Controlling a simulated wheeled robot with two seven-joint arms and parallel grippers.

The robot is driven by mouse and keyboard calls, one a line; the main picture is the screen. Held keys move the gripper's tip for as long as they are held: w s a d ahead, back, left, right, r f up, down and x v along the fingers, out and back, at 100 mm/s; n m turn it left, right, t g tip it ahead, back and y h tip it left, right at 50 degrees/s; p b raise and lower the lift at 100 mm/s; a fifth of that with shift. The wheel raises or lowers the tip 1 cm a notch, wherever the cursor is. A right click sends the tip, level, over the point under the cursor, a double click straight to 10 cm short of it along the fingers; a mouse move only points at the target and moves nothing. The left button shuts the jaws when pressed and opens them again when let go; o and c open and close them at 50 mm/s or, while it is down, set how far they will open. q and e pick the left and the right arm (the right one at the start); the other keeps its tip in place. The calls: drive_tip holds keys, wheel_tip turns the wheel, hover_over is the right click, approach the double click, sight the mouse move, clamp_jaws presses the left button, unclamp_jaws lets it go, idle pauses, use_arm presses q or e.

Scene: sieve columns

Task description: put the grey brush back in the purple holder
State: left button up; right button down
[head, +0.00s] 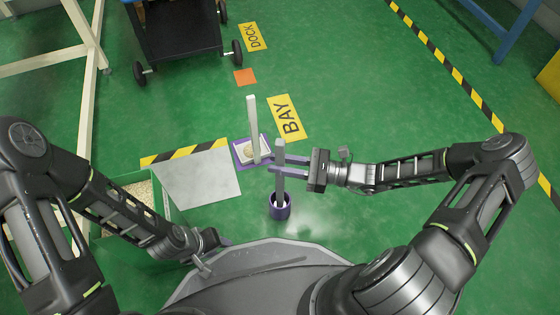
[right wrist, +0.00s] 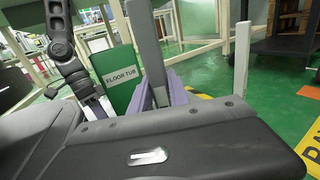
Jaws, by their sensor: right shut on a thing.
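The grey brush (head: 280,156) stands upright between the purple-tipped fingers of my right gripper (head: 271,165). The gripper is shut on its handle, which also shows in the right wrist view (right wrist: 150,50). The round purple holder (head: 280,212) stands on the green floor directly below. The brush's lower end shows at the holder's mouth in the head view; I cannot tell how deep it is inside. My left gripper (head: 210,252) is low near my base, away from the brush and holder, and its fingers are unclear.
A pale post (head: 253,125) rises by a purple-edged tray (head: 239,151) just behind the brush. A grey plate (head: 195,175) and green floor tub (right wrist: 118,78) are to the left. A black cart (head: 180,40) stands further back. Floor to the right is open.

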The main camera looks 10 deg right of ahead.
sight(280, 150)
drive_tip(key=shift+f, duration=0.6)
idle(0.5)
drive_tip(key=c, duration=1.2)
unclamp_jaws()
drive_tip(key=shift+o, duration=0.2)
drive_tip(key=shift+f, duration=0.1)
drive_tip(key=shift+r+p, duration=3.7)
drive_tip(key=shift+r, duration=0.4)
